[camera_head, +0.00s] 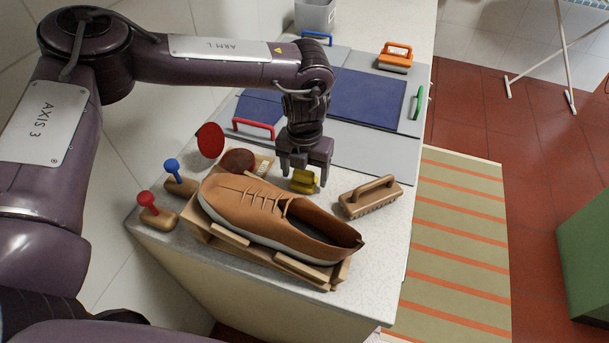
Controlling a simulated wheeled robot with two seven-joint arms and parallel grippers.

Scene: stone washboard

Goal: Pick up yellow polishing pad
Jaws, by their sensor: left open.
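The yellow polishing pad (303,181) lies on the grey speckled counter, just behind the brown shoe (265,217). My left gripper (304,178) points down right over the pad with its fingers open. One finger reaches down at the pad's right side and another at its left. I cannot tell whether the fingers touch the pad. The upper part of the pad is partly hidden by the gripper. My right gripper is not in view.
The shoe rests on a wooden stand (330,279) close in front of the pad. A wooden brush (370,197) lies to the right. Brushes with a blue knob (172,166) and a red knob (146,199) stand left. A blue panel (367,100) lies behind.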

